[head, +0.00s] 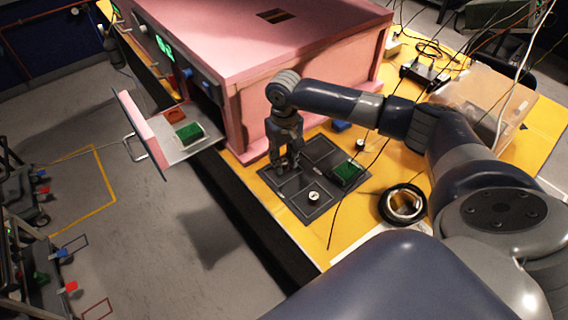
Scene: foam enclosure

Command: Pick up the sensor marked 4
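My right gripper (287,168) points down over the left part of a dark compartmented tray (318,211) on the yellow table. Its fingers look apart, with nothing visible between them. A green-topped block (347,172) sits at the tray's right side. A small round white-faced piece (314,196) sits near the tray's front. Another green-topped block (189,133) and a reddish piece (176,115) lie in the open drawer (205,142) at left. No number 4 is readable, so I cannot tell which piece bears it. My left gripper is out of view.
A pink foam enclosure (290,50) stands behind the tray. A blue piece (341,126) and a small round item (360,145) lie beyond the tray. A black tape roll (402,204), a clear bin (485,105) and loose cables are at right. My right arm crosses above the table.

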